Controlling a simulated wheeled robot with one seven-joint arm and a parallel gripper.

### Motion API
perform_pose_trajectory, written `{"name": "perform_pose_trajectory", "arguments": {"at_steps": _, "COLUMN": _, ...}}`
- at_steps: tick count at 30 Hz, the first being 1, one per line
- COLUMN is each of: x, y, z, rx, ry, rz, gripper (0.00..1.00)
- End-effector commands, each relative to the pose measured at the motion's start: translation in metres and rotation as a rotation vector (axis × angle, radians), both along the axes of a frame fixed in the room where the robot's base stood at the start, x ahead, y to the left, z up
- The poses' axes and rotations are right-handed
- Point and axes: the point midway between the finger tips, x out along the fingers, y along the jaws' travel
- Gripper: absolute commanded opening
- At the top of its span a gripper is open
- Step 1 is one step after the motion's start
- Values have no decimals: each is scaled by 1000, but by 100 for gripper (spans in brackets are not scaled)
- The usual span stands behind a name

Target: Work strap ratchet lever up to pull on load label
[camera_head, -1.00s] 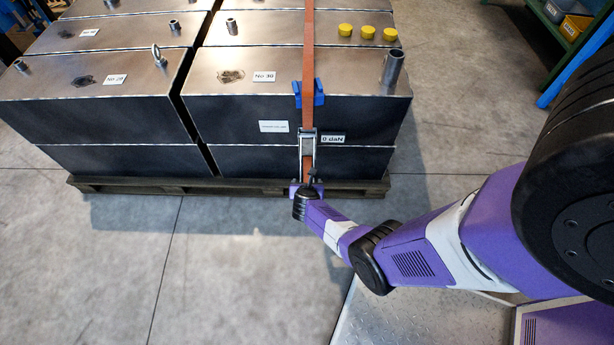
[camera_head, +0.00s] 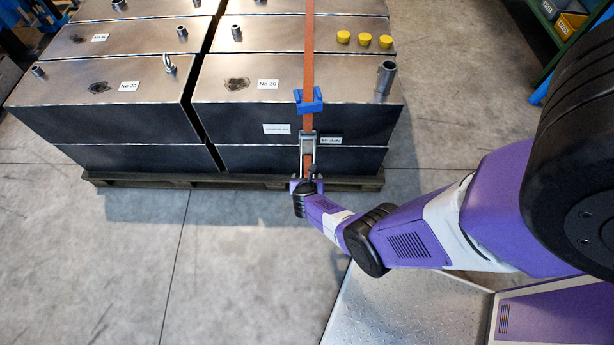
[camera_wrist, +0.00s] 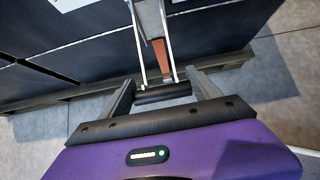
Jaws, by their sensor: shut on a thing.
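The orange strap (camera_head: 309,60) runs over the stacked dark metal blocks and down the front face through a blue corner protector (camera_head: 309,101). The silver ratchet (camera_head: 307,143) hangs on the front face, with its lever pointing down. A small load label (camera_head: 331,140) is right of the ratchet; its text is too small to read surely. My gripper (camera_head: 308,181) is at the lever's lower end. In the wrist view my gripper (camera_wrist: 162,92) is shut on the black crossbar handle (camera_wrist: 164,96) of the lever, between two silver side arms (camera_wrist: 138,45).
The blocks (camera_head: 90,115) stand on a dark pallet (camera_head: 130,181). Yellow caps (camera_head: 364,39) and a pipe stub (camera_head: 386,77) are on top. The concrete floor (camera_head: 240,270) in front is clear.

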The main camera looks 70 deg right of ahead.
Motion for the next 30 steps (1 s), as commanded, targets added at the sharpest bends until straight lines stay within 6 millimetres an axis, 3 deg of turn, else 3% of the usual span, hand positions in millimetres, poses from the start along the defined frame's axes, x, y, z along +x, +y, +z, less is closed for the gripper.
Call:
{"name": "perform_pose_trajectory", "arguments": {"at_steps": 1, "x": 1, "y": -3, "z": 9, "rx": -6, "ry": -2, "rz": -3, "gripper": 0}}
{"name": "perform_pose_trajectory", "arguments": {"at_steps": 6, "x": 2, "y": -4, "z": 14, "rx": -7, "ry": -3, "rz": -4, "gripper": 0}}
{"name": "perform_pose_trajectory", "arguments": {"at_steps": 21, "x": 3, "y": -6, "z": 16, "rx": -11, "ry": -5, "rz": -6, "gripper": 0}}
{"name": "perform_pose_trajectory", "arguments": {"at_steps": 22, "x": 3, "y": -6, "z": 16, "rx": -11, "ry": -5, "rz": -6, "gripper": 78}}
{"name": "perform_pose_trajectory", "arguments": {"at_steps": 24, "x": 3, "y": -5, "z": 16, "rx": -10, "ry": -4, "rz": -4, "gripper": 92}}
{"name": "perform_pose_trajectory", "arguments": {"at_steps": 25, "x": 3, "y": -5, "z": 16, "rx": -9, "ry": -4, "rz": -4, "gripper": 95}}
{"name": "perform_pose_trajectory", "arguments": {"at_steps": 30, "x": 2, "y": -3, "z": 14, "rx": -6, "ry": -3, "rz": -3, "gripper": 95}}
